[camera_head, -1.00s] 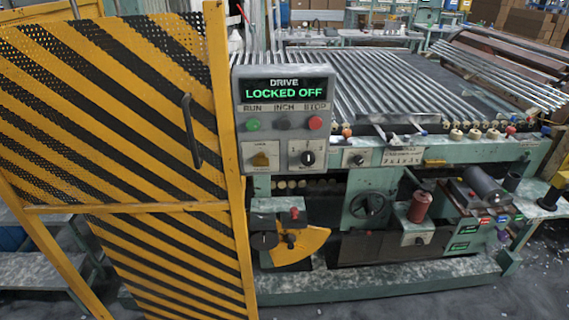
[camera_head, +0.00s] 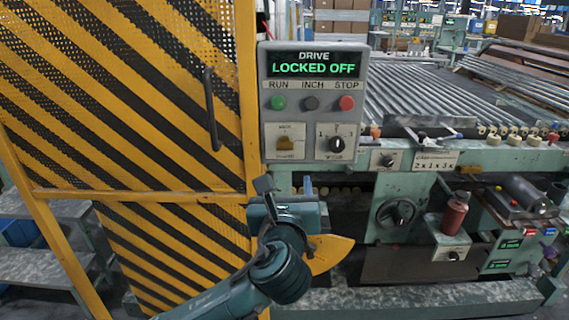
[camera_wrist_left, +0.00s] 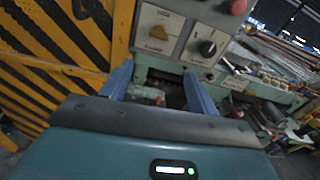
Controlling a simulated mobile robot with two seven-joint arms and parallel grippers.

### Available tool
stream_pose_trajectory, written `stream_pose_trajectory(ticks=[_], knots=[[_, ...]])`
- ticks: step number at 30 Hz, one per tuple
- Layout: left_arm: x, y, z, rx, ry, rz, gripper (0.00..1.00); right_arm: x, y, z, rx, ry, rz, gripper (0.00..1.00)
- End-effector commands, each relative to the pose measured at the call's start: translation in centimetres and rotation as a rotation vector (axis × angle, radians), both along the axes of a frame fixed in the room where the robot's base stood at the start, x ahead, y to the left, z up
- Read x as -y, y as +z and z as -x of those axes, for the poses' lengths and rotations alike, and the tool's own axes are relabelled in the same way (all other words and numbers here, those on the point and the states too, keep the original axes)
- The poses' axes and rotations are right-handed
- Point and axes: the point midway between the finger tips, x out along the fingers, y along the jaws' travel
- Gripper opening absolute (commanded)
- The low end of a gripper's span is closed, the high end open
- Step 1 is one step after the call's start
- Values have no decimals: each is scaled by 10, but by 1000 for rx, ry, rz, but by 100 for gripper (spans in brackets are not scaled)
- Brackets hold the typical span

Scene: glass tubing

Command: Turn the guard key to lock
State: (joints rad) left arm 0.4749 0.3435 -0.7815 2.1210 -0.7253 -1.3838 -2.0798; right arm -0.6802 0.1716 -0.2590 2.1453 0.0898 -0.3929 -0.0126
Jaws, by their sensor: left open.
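The guard key (camera_head: 284,143) is a small brass-yellow piece on a pale plate at the lower left of the grey drive panel (camera_head: 315,65). It also shows in the left wrist view (camera_wrist_left: 159,32). The panel's display (camera_head: 314,66) reads "DRIVE LOCKED OFF" in green. My left gripper (camera_head: 287,186) is below the panel, under the key and apart from it. In the left wrist view its two blue fingers (camera_wrist_left: 158,90) are spread with nothing held between them. My right gripper is not in view.
A yellow-and-black striped guard door (camera_head: 150,110) with a dark handle (camera_head: 212,108) stands left of the panel. A black selector knob (camera_head: 337,144) is right of the key. Below are a handwheel (camera_head: 396,214), a red cylinder (camera_head: 455,213) and a yellow quadrant plate (camera_head: 330,252).

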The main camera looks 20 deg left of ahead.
Motion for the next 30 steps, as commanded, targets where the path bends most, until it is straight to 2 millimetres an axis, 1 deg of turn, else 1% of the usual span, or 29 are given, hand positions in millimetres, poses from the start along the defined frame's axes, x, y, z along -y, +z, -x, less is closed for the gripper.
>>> stream_pose_trajectory(ticks=[1,3,7,11,15,21,25,30], knots=[[-1,5,0,11,11,-44,60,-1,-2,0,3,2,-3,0],[-3,10,-1,15,22,-77,60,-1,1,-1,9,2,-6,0],[-7,12,-12,14,26,-88,60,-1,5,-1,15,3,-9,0],[-13,12,-34,14,27,-85,60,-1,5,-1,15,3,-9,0],[-22,12,-64,13,27,-85,60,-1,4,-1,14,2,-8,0],[-32,11,-100,11,25,-82,60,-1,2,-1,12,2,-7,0],[-36,11,-116,12,24,-82,60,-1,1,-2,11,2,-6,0],[-39,11,-125,12,22,-81,60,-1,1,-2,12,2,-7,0]])
